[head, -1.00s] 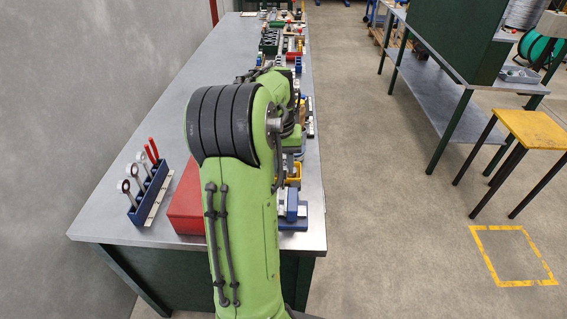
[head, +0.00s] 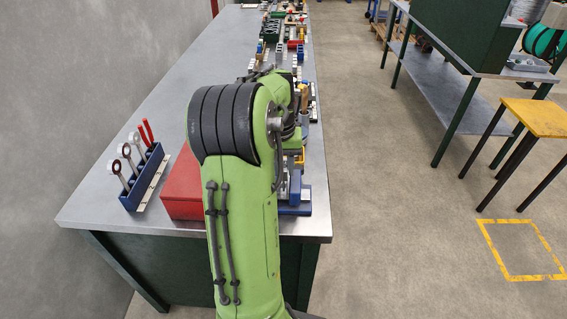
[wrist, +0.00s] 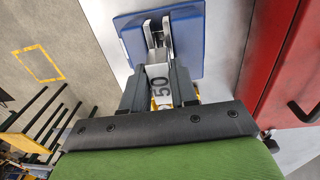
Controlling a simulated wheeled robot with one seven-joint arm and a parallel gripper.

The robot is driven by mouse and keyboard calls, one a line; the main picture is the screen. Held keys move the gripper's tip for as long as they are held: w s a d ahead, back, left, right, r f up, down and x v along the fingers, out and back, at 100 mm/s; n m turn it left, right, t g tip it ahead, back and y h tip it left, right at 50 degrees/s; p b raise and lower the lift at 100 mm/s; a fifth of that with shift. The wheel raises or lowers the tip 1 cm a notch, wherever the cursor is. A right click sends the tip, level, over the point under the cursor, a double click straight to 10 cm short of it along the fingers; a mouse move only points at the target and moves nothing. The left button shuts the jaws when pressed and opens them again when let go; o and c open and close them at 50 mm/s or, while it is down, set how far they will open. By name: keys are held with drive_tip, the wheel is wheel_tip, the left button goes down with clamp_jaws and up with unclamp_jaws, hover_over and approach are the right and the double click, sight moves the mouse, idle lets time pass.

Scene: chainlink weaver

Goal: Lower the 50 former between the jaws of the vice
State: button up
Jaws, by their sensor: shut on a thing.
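The 50 former, a pale block with a black "50" (wrist: 161,87), is between the two dark fingers of my gripper (wrist: 160,72) in the wrist view. My gripper is shut on it. The vice shows just beyond the fingertips, with a blue base (wrist: 134,38) and grey metal jaws (wrist: 154,36). The far end of the former lines up with the jaws' gap; I cannot tell its height or whether it is inside them. In the head view the vice's blue base (head: 296,209) is at the bench's near right corner, and my arm hides the gripper and former.
A red box (head: 184,190) stands close left of the vice; it is at the right in the wrist view (wrist: 285,60). A blue rack (head: 145,178) with several tools is further left. Several small items line the bench's (head: 180,95) right side. A yellow stool (head: 540,116) stands off to the right.

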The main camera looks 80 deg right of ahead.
drive_tip(key=shift+f, duration=0.3)
drive_tip(key=o, duration=1.1)
drive_tip(key=shift+r, duration=0.1)
drive_tip(key=r+p, duration=0.2)
drive_tip(key=r, duration=0.3)
drive_tip(key=r+p, duration=0.1)
drive_tip(key=r, duration=0.4)
drive_tip(key=r+p, duration=0.2)
drive_tip(key=r, duration=0.3)
drive_tip(key=shift+w+a+r+p, duration=0.3)
drive_tip(key=shift+w+r+p, duration=0.05)
drive_tip(key=shift+w+r, duration=0.05)
